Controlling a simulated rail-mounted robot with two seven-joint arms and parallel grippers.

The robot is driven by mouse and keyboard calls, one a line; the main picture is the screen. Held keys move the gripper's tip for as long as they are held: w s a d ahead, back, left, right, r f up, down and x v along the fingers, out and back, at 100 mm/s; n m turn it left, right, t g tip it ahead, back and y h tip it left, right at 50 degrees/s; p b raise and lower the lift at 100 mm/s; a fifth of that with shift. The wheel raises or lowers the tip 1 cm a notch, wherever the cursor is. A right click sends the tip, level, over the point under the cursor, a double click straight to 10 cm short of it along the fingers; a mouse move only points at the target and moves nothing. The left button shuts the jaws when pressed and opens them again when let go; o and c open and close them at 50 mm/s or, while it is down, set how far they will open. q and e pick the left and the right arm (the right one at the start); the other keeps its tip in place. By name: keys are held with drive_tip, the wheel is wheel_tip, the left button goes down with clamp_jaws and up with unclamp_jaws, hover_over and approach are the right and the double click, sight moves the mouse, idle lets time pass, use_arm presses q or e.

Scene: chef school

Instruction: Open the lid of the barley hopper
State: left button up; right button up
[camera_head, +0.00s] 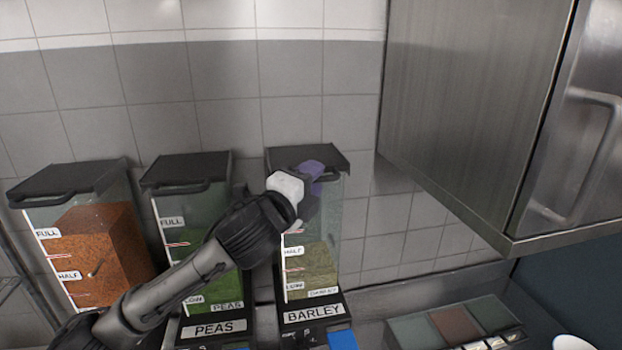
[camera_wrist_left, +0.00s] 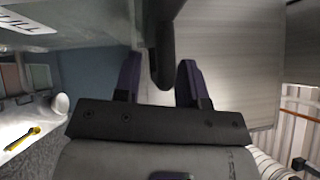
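The barley hopper (camera_head: 322,225) is a clear bin with a black lid (camera_head: 332,156), labelled BARLEY, and partly filled with pale grain. The lid is down. My left gripper (camera_head: 312,171) is at the front of the lid, with its purple fingers over the handle area, and its wrist hides part of the hopper. In the left wrist view my open gripper (camera_wrist_left: 160,78) has a dark bar (camera_wrist_left: 162,45), seemingly the lid handle, between its two fingers. Gaps show beside the bar, so it is not clamped. My right gripper is not in view.
The peas hopper (camera_head: 160,212) and a hopper of orange contents (camera_head: 100,240) stand to the left with lids down. A steel cabinet (camera_head: 470,100) juts out at upper right. A tray of compartments (camera_head: 455,325) and a white bowl (camera_head: 572,342) are at lower right.

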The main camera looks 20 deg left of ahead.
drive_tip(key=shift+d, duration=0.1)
use_arm(q)
clamp_jaws()
idle(0.4)
